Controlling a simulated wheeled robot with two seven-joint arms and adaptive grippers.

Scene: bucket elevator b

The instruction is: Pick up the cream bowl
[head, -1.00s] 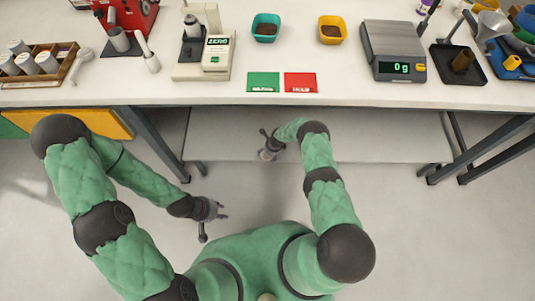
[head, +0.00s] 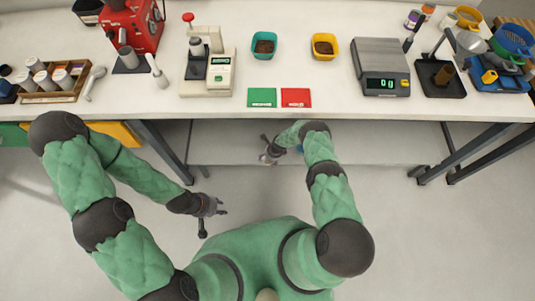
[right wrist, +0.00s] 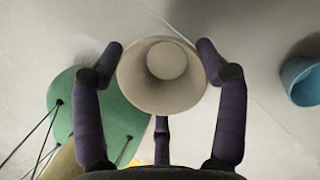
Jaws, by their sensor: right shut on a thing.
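The cream bowl (right wrist: 146,88) is in the middle of the right wrist view, its round inside and pale base facing the camera. My right gripper (right wrist: 159,47) has dark fingers on both sides of the bowl and a third below, shut on it. In the head view my right gripper (head: 268,156) is low, at the front of the shelf under the table, and the bowl is too small to tell there. My left gripper (head: 221,206) is open and empty over the floor, left of my right gripper.
A blue cup (right wrist: 303,82) is at the right of the right wrist view. A green rounded thing (right wrist: 85,108) with dark cords is at the left. The table (head: 345,105) overhead holds a teal bowl (head: 264,46), a yellow bowl (head: 325,46) and a scale (head: 381,65).

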